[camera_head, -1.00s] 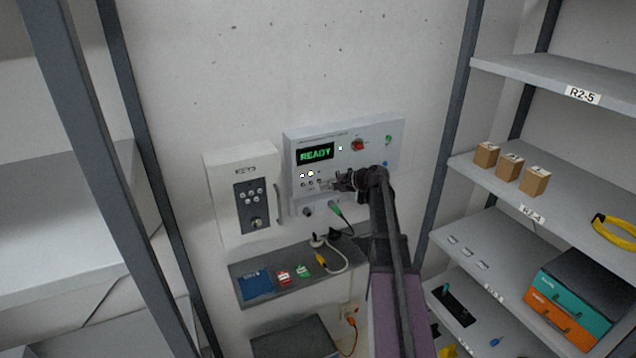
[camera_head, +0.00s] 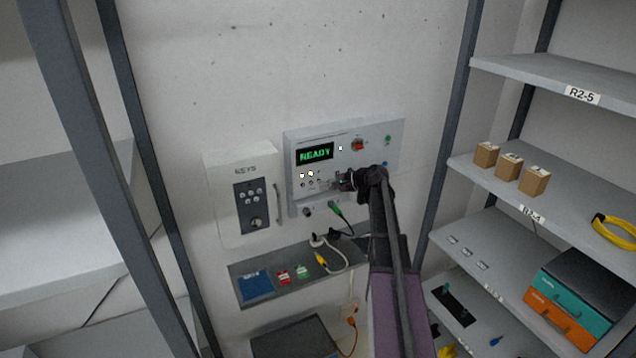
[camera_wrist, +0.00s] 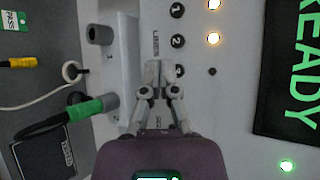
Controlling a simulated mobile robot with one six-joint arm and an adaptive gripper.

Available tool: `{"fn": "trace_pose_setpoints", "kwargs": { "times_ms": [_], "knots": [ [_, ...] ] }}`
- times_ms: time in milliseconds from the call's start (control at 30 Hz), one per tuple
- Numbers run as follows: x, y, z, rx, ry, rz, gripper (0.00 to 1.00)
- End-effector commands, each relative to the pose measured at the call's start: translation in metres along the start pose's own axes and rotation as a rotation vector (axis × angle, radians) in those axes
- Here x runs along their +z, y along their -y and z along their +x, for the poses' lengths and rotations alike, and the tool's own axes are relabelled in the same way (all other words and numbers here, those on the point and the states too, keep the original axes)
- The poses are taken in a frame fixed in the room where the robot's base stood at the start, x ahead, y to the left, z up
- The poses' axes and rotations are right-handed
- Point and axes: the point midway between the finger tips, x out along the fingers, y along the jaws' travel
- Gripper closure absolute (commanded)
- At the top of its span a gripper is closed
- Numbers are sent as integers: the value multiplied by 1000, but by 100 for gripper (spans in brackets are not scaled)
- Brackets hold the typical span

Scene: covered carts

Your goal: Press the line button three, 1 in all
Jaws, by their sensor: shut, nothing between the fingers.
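A grey wall panel (camera_head: 360,135) has a display (camera_head: 314,152) that reads READY in green. In the wrist view, the line buttons are a row of round dark buttons, with line button one (camera_wrist: 177,10) at the top and line button two (camera_wrist: 177,41) below it. Line button three (camera_wrist: 179,70) is just beside my fingertips and partly covered by them. The lamps beside buttons one and two are lit; the lamp (camera_wrist: 212,71) beside button three is dark. My gripper (camera_wrist: 159,68) is shut and empty; it also shows at the panel in the head view (camera_head: 335,184). I cannot tell whether it touches.
A key box (camera_head: 222,190) hangs left of the panel. A small shelf (camera_head: 300,290) below holds a blue item, tags and a cable. A green plug (camera_wrist: 86,108) sits below the panel's buttons. Racks stand on both sides, the right one holding small boxes (camera_head: 509,166).

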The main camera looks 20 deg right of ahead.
Motion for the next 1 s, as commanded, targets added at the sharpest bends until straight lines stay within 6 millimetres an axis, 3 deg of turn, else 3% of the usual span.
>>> {"fn": "trace_pose_setpoints", "kwargs": {
  "times_ms": [1000],
  "knots": [
    [-4, 5, 7, 0, 0, 0, 100]
  ]
}}
